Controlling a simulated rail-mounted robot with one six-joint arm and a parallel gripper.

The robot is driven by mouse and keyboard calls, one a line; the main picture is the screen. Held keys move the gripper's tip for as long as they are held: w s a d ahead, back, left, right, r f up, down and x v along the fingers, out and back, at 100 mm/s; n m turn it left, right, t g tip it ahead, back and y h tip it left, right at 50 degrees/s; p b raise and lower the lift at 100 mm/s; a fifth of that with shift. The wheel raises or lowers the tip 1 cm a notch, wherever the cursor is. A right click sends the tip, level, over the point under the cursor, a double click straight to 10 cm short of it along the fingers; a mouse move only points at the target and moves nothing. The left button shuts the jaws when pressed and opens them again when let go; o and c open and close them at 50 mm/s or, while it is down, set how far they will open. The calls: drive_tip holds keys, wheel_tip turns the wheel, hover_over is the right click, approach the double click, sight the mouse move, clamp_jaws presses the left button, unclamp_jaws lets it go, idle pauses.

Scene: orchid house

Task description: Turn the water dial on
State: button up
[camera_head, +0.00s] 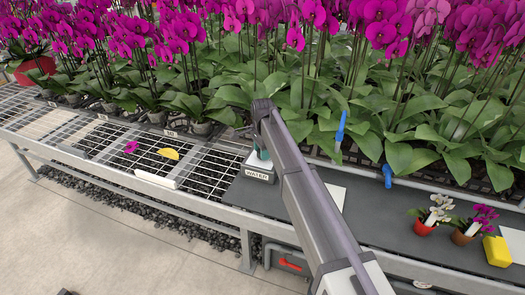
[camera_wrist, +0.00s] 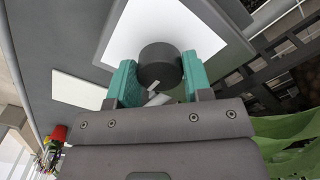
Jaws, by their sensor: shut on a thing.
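The water dial's box (camera_head: 258,174), labelled WATER, sits on the dark bench mat at the left end, partly hidden behind my arm in the head view. In the wrist view the dark grey round dial knob (camera_wrist: 160,62) stands in front of a white panel (camera_wrist: 150,22). My gripper (camera_wrist: 159,76) has its two teal fingers on either side of the knob and is shut on it. In the head view my gripper (camera_head: 260,157) is over the top of the box; the knob itself is hidden there. A small pale pointer-like piece shows below the knob in the wrist view; its setting is unclear.
Dense purple orchids (camera_head: 370,85) stand behind the bench. On the wire mesh to the left lie a yellow half-round piece (camera_head: 168,153) and a fallen purple flower (camera_head: 131,147). Small potted orchids and a yellow block (camera_head: 497,251) are at the right. The mat's middle is mostly clear.

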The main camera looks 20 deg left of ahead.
idle(0.4)
drive_tip(key=o, duration=0.9)
wheel_tip(320, 180, up, 11)
drive_tip(key=p, duration=1)
drive_tip(key=shift+f+p, duration=0.15)
drive_tip(key=shift+p, duration=0.25)
